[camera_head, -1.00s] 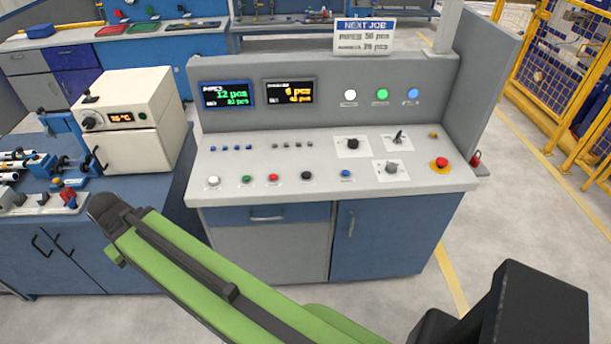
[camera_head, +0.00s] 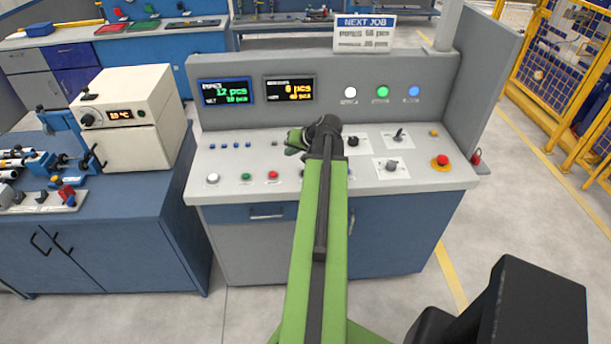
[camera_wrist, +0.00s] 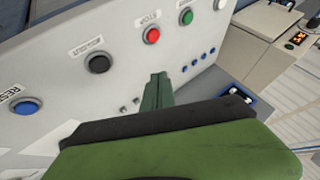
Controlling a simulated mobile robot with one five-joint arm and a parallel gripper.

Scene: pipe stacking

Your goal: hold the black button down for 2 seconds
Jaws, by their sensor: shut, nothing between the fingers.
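In the head view my arm mostly hides the black button. My gripper (camera_wrist: 158,78) is shut and empty. In the wrist view its tip appears to the right of the black button and below the red one, apart from both. In the head view my gripper (camera_head: 296,141) is over the middle of the console's sloping top.
The console (camera_head: 233,162) also carries a white button (camera_head: 213,178), a green button (camera_head: 246,177), knobs and a red emergency button (camera_head: 441,161). Two displays (camera_head: 225,91) stand on its back panel. A cream oven (camera_head: 128,120) stands on the bench at left.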

